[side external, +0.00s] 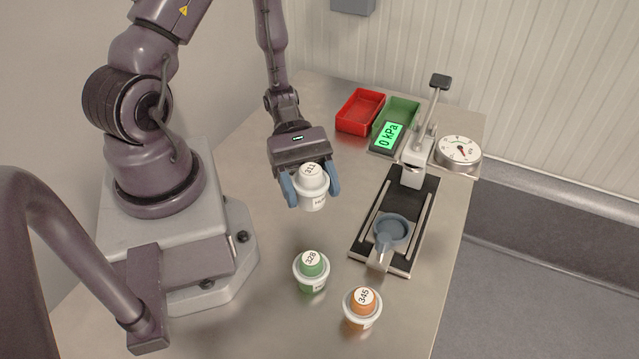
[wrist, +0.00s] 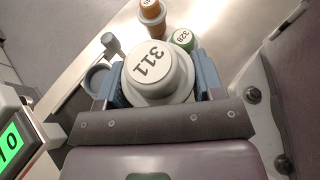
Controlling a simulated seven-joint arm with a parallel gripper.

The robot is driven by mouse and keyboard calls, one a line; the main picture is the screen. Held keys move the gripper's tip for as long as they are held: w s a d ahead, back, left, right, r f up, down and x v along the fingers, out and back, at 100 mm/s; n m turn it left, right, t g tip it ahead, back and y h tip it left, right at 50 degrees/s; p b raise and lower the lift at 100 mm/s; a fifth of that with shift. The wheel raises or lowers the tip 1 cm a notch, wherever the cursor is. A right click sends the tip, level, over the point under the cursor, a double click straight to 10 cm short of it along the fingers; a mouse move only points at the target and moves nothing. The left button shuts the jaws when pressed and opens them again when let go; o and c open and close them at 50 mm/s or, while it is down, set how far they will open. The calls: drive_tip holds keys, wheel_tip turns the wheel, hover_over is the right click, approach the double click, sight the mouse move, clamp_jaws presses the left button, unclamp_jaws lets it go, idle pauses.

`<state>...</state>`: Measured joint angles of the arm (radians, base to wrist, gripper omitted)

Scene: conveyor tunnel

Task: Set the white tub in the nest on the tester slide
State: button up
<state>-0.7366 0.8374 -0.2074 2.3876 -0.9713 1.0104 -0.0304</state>
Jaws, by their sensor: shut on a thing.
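The white tub (side external: 312,187), marked 311 on its lid, is between the blue fingers of my gripper (side external: 310,192). My gripper is shut on it and holds it upright, seemingly above the table. The white tub also fills the middle of the wrist view (wrist: 157,75), with a finger on each side. The tester slide (side external: 408,215) is a black plate with light rails, to the right of my gripper. Its nest (side external: 390,229), a blue-grey ring with a handle, sits empty near the front end. Part of the nest shows at the left in the wrist view (wrist: 97,78).
A green tub (side external: 311,272) marked 328 and an orange tub (side external: 362,309) marked 345 stand in front. A red tray (side external: 360,110), a green tray (side external: 404,111), a display reading 0 kPa (side external: 388,137), a lever press (side external: 418,150) and a dial gauge (side external: 459,151) stand behind.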

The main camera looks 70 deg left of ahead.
drive_tip(key=w+d+r+n+t+y, duration=0.35)
drive_tip(key=w+r+n+t, duration=0.5)
drive_tip(key=w+r, duration=0.85)
drive_tip(key=t, duration=0.1)
hover_over(391, 231)
wheel_tip(391, 231, down, 15)
drive_tip(key=shift+n+y, duration=0.25)
drive_tip(key=shift+f, duration=4.7)
drive_tip(key=shift+f, duration=0.15)
